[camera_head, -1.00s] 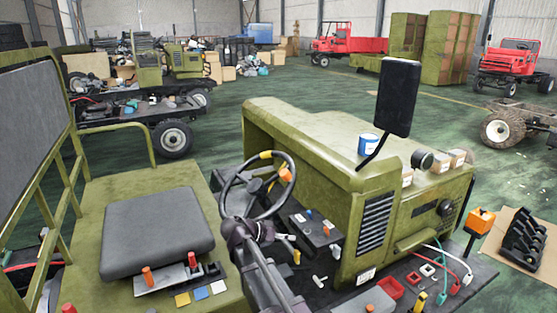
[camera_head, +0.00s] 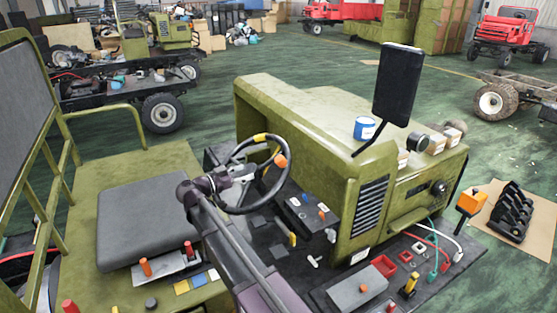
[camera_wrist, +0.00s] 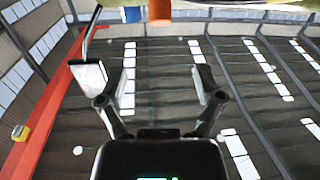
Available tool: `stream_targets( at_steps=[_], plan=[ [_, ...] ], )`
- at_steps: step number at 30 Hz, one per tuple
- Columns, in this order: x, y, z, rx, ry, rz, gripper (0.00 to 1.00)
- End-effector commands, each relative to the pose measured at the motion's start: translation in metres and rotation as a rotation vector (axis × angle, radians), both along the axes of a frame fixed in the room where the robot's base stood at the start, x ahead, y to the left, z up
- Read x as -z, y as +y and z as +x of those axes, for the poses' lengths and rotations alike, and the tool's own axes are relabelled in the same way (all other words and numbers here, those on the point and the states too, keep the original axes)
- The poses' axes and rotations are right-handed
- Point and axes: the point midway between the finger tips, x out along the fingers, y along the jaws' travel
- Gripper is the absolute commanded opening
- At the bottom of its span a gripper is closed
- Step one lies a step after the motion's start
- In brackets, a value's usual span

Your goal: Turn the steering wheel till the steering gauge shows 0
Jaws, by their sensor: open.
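The black steering wheel (camera_head: 285,188) stands on the green vehicle in the head view. It has a yellow mark (camera_head: 262,138) at the top of its rim and an orange knob (camera_head: 281,161) at its upper right. My gripper (camera_head: 243,173) reaches in from the left and overlaps the wheel's left side; contact with it is unclear. In the wrist view my gripper (camera_wrist: 148,78) is open with nothing between its fingers. An orange cylinder (camera_wrist: 159,11), seemingly the knob, shows beyond the fingertips at the top edge. I cannot make out the steering gauge or its reading.
A black seat (camera_head: 155,220) is left of the wheel. A black control box (camera_head: 307,215) with small levers stands close on its right, before the green hood (camera_head: 300,115). A black mirror (camera_head: 397,85) rises from the hood. The wrist view mostly shows the roof.

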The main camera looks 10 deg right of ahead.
Motion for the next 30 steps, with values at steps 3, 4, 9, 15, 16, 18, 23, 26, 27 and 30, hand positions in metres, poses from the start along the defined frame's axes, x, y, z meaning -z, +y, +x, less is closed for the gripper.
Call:
stream_targets(
  at_steps=[3, 4, 9, 15, 16, 18, 23, 26, 27, 30],
  plan=[
    [0.000, -0.002, 0.001, -0.001, 0.001, 0.001, 0.85],
    [0.000, -0.003, 0.002, -0.001, 0.001, 0.001, 0.85],
    [0.000, -0.015, 0.007, 0.000, 0.001, 0.001, 0.85],
    [0.000, -0.038, 0.017, 0.000, 0.001, 0.001, 0.85],
    [0.000, -0.042, 0.019, 0.000, 0.001, 0.001, 0.85],
    [0.000, -0.052, 0.023, 0.000, 0.001, 0.001, 0.85],
    [0.000, -0.074, 0.033, 0.000, 0.001, 0.001, 0.85],
    [0.000, -0.088, 0.039, -0.001, 0.001, 0.001, 0.85],
    [0.000, -0.093, 0.041, -0.001, 0.001, 0.001, 0.85],
    [0.000, -0.104, 0.046, -0.002, 0.001, 0.001, 0.85]
  ],
)
